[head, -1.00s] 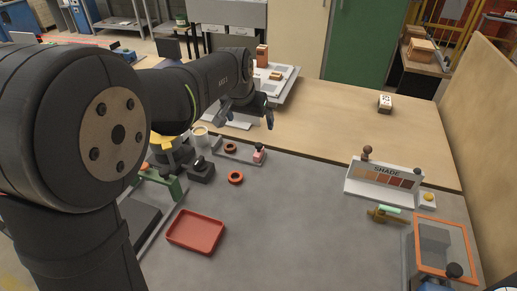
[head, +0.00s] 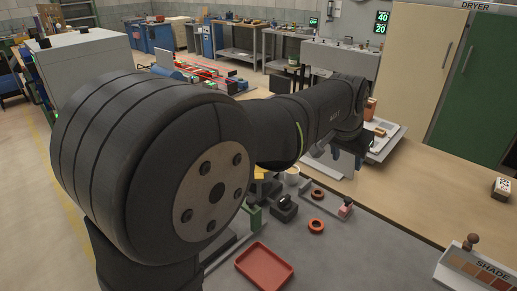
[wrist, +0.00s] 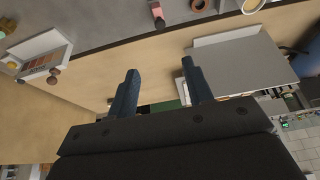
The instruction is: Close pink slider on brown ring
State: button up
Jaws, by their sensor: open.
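The pink slider (head: 345,209), a small pink block with a dark knob, sits at the right end of a grey rail (head: 330,201). The brown ring (head: 317,195) lies on the rail to its left, with a gap between them. In the wrist view the pink slider (wrist: 157,12) and brown ring (wrist: 200,5) show at the top edge, partly cut off. My gripper (wrist: 160,71) is open and empty, its two blue fingers apart. In the head view it is above and behind the rail, partly hidden by my arm, and not touching the slider.
An orange ring (head: 317,226) lies loose in front of the rail, and a red tray (head: 265,267) is nearer. A cup (head: 292,176) and a dark block (head: 284,208) stand left of the rail. A shade board (head: 478,266) is at the right.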

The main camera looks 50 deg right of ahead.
jog(key=s+d+f+n+t+y, duration=0.1)
jog(key=s+d+f+n+t, duration=0.25)
jog(key=n, duration=0.55)
send_near(348, 199)
jog(key=x, duration=0.8)
jog(key=shift+d+f, duration=0.1)
jog(key=shift+d, duration=0.1)
